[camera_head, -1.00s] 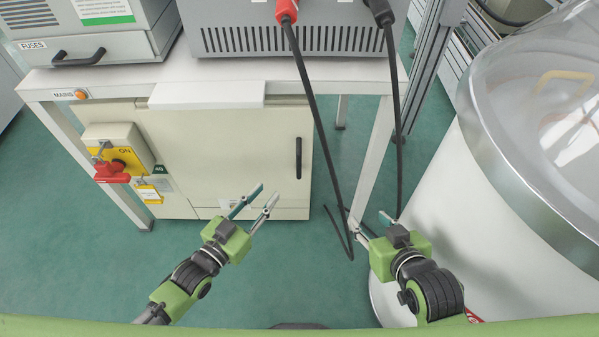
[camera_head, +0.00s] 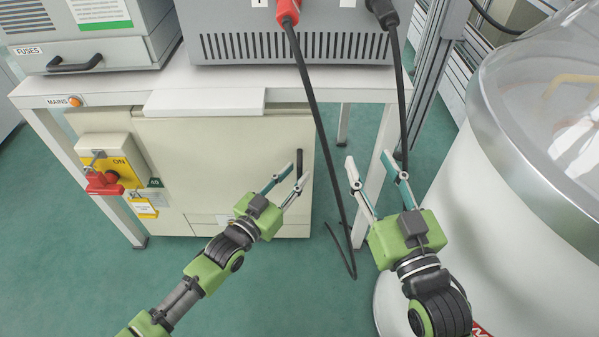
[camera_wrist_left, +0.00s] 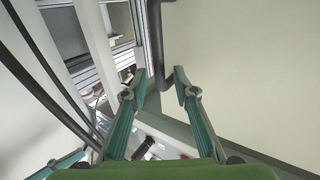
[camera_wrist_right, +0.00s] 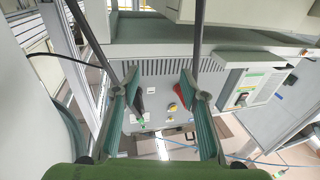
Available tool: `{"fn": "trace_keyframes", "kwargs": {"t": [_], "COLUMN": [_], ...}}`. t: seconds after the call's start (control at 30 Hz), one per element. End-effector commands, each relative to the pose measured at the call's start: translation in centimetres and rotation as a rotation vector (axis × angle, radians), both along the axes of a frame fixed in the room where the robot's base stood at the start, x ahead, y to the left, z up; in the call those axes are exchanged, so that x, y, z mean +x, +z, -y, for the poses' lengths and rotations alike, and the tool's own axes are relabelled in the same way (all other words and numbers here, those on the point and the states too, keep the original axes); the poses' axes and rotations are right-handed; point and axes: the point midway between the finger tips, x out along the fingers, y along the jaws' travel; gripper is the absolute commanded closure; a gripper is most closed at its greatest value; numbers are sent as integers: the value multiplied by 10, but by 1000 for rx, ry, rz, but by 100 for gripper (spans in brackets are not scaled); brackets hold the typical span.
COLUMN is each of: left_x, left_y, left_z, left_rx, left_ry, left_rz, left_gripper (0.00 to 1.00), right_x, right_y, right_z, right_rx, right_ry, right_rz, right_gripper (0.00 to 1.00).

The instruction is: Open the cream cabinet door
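The cream cabinet door (camera_head: 200,160) sits under the bench and looks closed. Its dark vertical handle (camera_head: 299,162) is near the door's right edge. My left gripper (camera_head: 297,173) is open at the handle's lower part. In the left wrist view the handle (camera_wrist_left: 156,45) reaches down between the two open fingertips; contact cannot be made out, and the fingers are not closed on it. My right gripper (camera_head: 368,158) is open and empty, right of the cabinet by the bench leg. It also shows open in the right wrist view (camera_wrist_right: 158,85).
A black lead (camera_head: 318,125) with a red plug (camera_head: 287,12) hangs between my grippers. Another black lead (camera_head: 401,110) hangs by my right gripper. A yellow isolator with a red handle (camera_head: 103,183) is left of the door. A large white vessel (camera_head: 465,210) stands at right.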

Motion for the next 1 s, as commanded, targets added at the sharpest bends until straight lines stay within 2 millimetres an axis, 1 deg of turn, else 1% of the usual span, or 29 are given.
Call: {"fn": "trace_keyframes", "kwargs": {"t": [0.1,0.2,0.3,0.43,0.63,0.67,0.7,0.73,0.77,1.0], "left_x": [11,17,21,22,22,22,22,22,22,21], "left_y": [-1,-1,0,-1,0,0,0,0,0,0], "left_z": [7,12,14,15,15,15,15,15,15,15], "left_rx": [-1,-1,0,1,0,0,1,0,0,1], "left_ry": [0,0,0,0,0,0,0,0,0,-2], "left_rz": [2,1,0,-1,-1,-1,-1,-1,-1,-1], "left_gripper": [73,73,73,73,73,79,89,97,100,100], "right_x": [-1,-3,-5,-6,-6,-6,-6,-6,-6,-5], "right_y": [18,30,38,42,42,42,42,42,42,41], "right_z": [-2,-3,-4,-4,-4,-4,-4,-4,-4,-4], "right_rx": [24,38,47,51,51,51,51,51,51,50], "right_ry": [5,9,11,11,11,11,11,11,11,11], "right_rz": [90,142,176,192,193,193,192,192,192,189], "right_gripper": [60,60,60,60,60,60,60,60,60,60]}}
